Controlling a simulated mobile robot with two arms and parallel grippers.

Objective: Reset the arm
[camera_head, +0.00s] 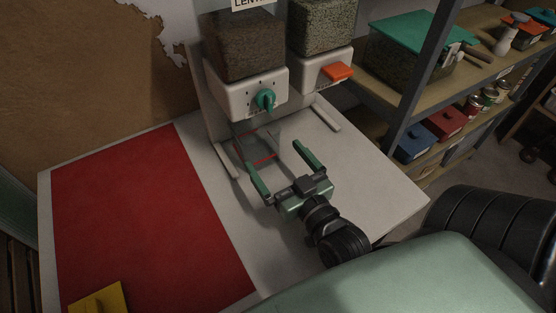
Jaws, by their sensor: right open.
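My right gripper (283,169) is open, its two green fingers spread wide above the white table (375,190). It points toward the dispensers at the back. A clear container with a red line (262,159) stands below the dispenser with the green knob (266,99), just beyond and partly between the fingers. I cannot tell whether the fingers touch it. The right arm reaches in from the lower right. My left gripper does not show.
A second dispenser has an orange lever (338,72). A red mat (145,215) covers the table's left part, with a yellow object (100,300) at its front. Shelves at the right hold a green-lidded bin (408,50), a blue box (413,143) and a red box (446,122).

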